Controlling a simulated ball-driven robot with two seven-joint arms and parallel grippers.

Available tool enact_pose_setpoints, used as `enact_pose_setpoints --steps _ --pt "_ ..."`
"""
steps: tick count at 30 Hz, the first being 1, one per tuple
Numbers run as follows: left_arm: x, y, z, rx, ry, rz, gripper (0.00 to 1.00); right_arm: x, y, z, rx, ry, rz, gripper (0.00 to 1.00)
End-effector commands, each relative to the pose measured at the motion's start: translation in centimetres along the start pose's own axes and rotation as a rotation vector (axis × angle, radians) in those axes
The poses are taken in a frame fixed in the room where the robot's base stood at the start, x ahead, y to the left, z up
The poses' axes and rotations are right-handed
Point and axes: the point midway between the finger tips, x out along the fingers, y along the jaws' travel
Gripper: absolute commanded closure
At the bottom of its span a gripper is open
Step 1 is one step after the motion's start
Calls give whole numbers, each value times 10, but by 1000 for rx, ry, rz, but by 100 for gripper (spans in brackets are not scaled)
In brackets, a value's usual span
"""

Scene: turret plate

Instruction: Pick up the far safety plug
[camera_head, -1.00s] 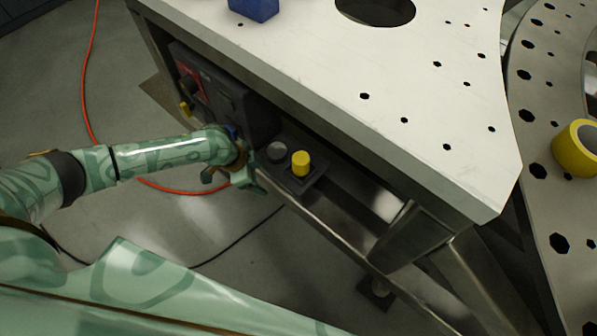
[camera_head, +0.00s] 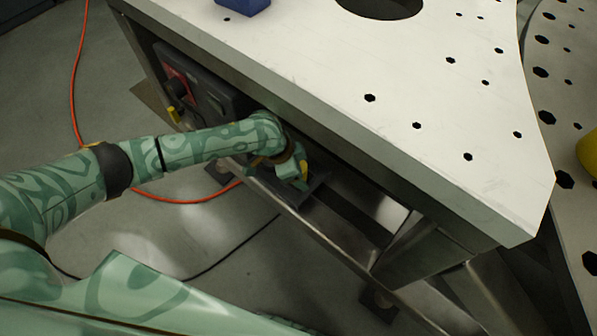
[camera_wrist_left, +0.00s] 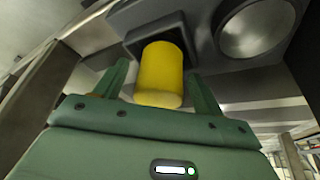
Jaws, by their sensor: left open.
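A yellow cylindrical plug (camera_wrist_left: 161,75) sits in a dark square socket in the left wrist view. My left gripper (camera_wrist_left: 160,85) has its two green fingers apart, one on each side of the plug, and I see no clear contact. In the head view, the left gripper (camera_head: 291,174) is over the small dark shelf (camera_head: 318,190) under the white table's edge and hides most or all of this plug. A second small yellow part (camera_head: 173,115) shows on the dark panel further left. My right gripper is out of view.
A blue block (camera_head: 243,5) is on the table. An orange cable (camera_head: 73,90) lies on the floor.

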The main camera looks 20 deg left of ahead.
Motion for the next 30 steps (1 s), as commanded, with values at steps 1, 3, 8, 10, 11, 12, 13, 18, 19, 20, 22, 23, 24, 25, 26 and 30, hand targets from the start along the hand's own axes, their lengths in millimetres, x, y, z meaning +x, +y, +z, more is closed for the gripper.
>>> enact_pose_setpoints --steps 1,3,8,10,11,12,13,18,19,20,22,23,24,25,26,30 --pt "-2 0 -1 1 2 -1 30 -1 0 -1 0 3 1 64" --pt "-2 0 -1 1 2 -1 33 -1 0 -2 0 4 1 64" --pt "-2 0 -1 1 2 -1 78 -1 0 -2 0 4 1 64" --pt "-2 0 -1 1 2 -1 83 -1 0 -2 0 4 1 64" --pt "-2 0 -1 1 2 -2 83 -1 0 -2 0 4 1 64" --pt "-2 0 -1 1 2 -1 83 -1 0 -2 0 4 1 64" --pt "-2 0 -1 1 2 -1 83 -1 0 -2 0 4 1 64" --pt "-4 0 -2 1 2 -2 82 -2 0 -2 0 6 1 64" --pt "-5 0 -2 1 2 -2 82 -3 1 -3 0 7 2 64" --pt "-7 -1 -3 1 3 -3 82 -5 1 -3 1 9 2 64" --pt "-14 -1 -6 2 4 -4 82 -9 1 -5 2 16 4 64" --pt "-17 -1 -8 2 4 -5 82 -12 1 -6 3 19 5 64" --pt "-23 -1 -10 3 5 -6 82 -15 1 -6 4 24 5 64" --pt "-20 0 -6 0 19 -2 82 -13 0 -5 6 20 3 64" --pt "-18 0 -3 -3 39 0 82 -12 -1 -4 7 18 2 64" --pt "-17 0 6 -4 158 3 82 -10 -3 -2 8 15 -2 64"
